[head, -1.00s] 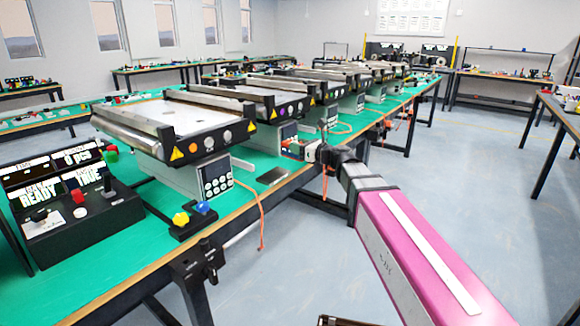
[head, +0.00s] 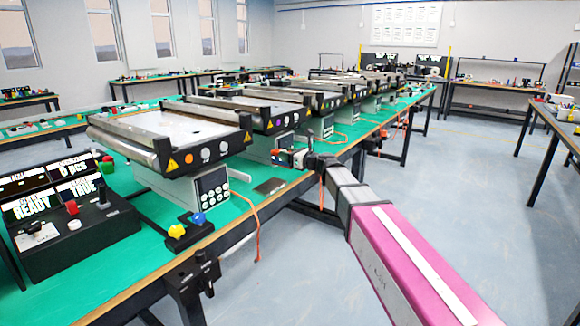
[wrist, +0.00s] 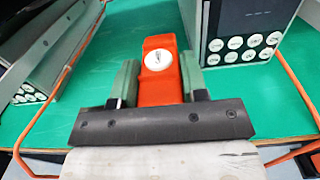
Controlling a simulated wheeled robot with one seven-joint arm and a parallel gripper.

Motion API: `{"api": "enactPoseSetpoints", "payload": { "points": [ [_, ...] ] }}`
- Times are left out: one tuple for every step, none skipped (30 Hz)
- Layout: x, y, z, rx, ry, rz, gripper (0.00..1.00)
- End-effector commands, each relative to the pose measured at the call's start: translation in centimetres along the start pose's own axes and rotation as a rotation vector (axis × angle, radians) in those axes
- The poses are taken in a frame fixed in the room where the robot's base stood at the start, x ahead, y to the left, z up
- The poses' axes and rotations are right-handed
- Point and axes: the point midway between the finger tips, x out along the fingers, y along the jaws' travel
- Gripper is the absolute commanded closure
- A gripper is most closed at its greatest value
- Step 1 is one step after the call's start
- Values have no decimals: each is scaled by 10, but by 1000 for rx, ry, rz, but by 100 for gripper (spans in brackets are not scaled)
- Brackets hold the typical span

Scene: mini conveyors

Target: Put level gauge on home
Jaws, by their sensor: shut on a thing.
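The level gauge is an orange block with a round white dial, and it shows in the wrist view (wrist: 162,86). My gripper (wrist: 159,70) is shut on it, with one finger against each side. In the head view my gripper (head: 289,158) is above the green table near its front edge, to the right of the nearest conveyor's keypad box. There the gauge is small and partly hidden by the gripper. A flat dark plate (head: 270,186) lies on the table to the lower left of the gripper. I cannot tell whether it is the home.
The nearest mini conveyor (head: 165,140) stands left of my gripper, with its keypad box (head: 212,190) beneath. Several more conveyors line the table behind. An orange cable (head: 257,215) hangs over the front edge. A black control box (head: 75,220) stands at the left. The floor at right is clear.

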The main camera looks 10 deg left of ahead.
Motion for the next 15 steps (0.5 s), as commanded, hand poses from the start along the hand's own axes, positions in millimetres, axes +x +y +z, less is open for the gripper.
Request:
{"api": "enactPoseSetpoints", "payload": {
  "points": [
    [1, -9, -4, 0, 0, -2, 96],
    [0, -11, -5, 0, 0, -2, 96],
    [0, -14, -7, -1, 0, -1, 96],
    [0, -15, -8, -1, -1, -1, 96],
    [0, -16, -8, -1, -1, -1, 96],
    [-1, -16, -9, -1, -1, 0, 96],
    [-1, -16, -10, -1, -1, 0, 96],
    [-1, -16, -12, 0, -1, 0, 96],
    [-1, -16, -15, 0, 0, 0, 96],
    [-1, -16, -18, 1, 0, 0, 96],
    [-1, -16, -21, 1, 0, 0, 96],
    [-1, -16, -26, 1, 0, 0, 96],
    [-1, -16, -30, 1, 0, 0, 96],
    [-1, -16, -34, 1, 0, 0, 96],
    [-1, -16, -40, 1, 0, 0, 96]
  ]
}}
